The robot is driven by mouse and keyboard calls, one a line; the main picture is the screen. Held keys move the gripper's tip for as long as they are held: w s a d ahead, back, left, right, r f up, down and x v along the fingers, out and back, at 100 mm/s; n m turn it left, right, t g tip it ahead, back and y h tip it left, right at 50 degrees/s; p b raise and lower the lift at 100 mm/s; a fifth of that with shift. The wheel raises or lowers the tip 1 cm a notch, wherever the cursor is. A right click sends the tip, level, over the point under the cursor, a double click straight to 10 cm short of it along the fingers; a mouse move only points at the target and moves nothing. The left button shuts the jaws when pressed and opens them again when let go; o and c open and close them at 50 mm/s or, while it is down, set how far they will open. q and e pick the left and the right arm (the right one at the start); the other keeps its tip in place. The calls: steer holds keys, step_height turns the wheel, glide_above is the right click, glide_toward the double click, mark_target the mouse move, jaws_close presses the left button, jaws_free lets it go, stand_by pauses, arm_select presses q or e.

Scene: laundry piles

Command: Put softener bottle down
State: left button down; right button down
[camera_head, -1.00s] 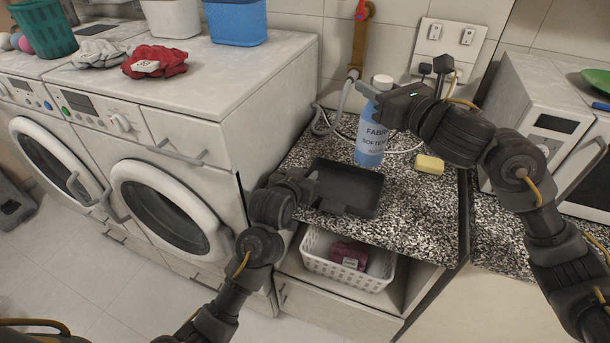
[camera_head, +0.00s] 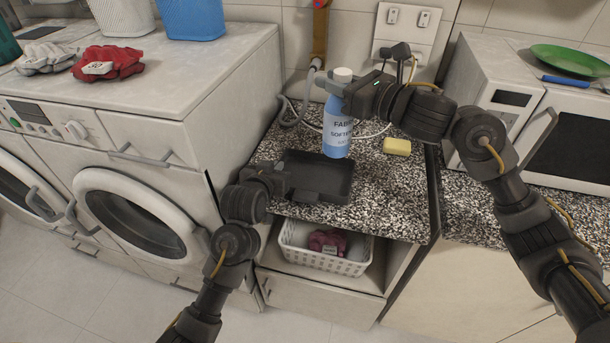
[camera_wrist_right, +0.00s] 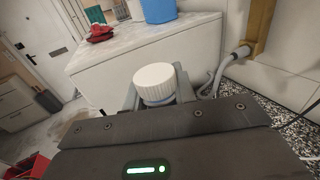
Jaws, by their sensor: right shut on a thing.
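The softener bottle (camera_head: 337,133) is blue with a white cap and stands upright at the speckled counter (camera_head: 390,200), behind a black tray (camera_head: 322,178). Its base looks at or just above the counter; I cannot tell if it touches. My right gripper (camera_head: 340,89) is shut on the bottle's neck, just below the cap. In the right wrist view the white cap (camera_wrist_right: 155,82) shows between the fingers, and the bottle's body is hidden. My left gripper (camera_head: 281,177) is at the tray's left edge; its fingers are too hidden to tell open from shut.
A yellow sponge (camera_head: 397,146) lies right of the bottle. A hose (camera_head: 300,105) runs along the wall behind it. A white microwave (camera_head: 560,140) stands at right and washing machines (camera_head: 180,110) at left. A white basket (camera_head: 322,255) sits under the counter.

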mark_target(331, 126)
steer(key=shift+s+f+n+g+y, duration=0.1)
steer(key=shift+f+n+g+y, duration=0.2)
steer(key=shift+n+g, duration=0.15)
steer(key=shift+f, duration=5)
steer(key=c, duration=1.1)
jaws_free()
steer(key=v, duration=1.2)
